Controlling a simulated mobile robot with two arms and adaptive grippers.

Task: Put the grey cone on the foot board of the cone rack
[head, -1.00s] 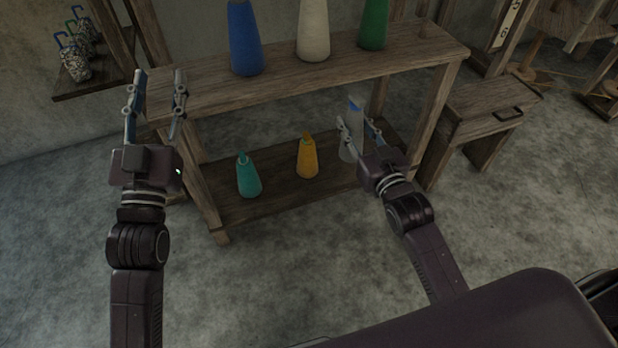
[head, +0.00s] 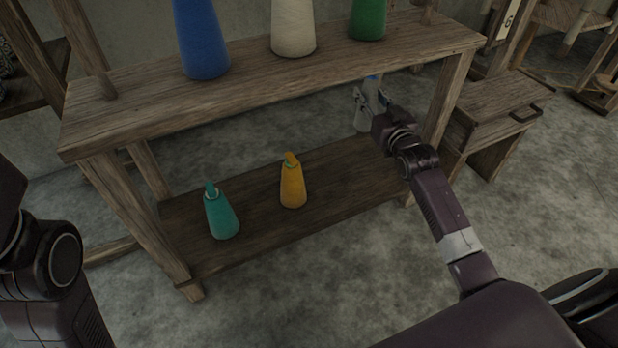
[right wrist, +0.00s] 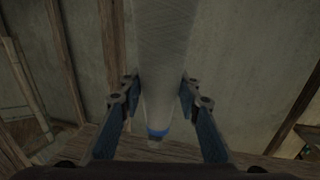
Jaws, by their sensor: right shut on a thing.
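The grey cone (head: 362,117) is in my right gripper (head: 372,97), between the rack's two boards near the right end. Its blue tip shows above the gripper. In the right wrist view the pale cone (right wrist: 162,60) stands between the two fingers (right wrist: 158,108), with a blue band at its narrow end. The cone's base is clear of the foot board (head: 255,190) in the head view, but its height above it is hard to tell. The foot board is the rack's low dark plank. My left gripper's fingers are out of view; only dark arm parts show at lower left.
A teal cone (head: 221,215) and a yellow cone (head: 292,186) stand on the foot board, left and middle. Its right part is bare. The upper board (head: 270,82) carries blue, cream and green cones. A wooden box-like stand (head: 495,105) is right of the rack.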

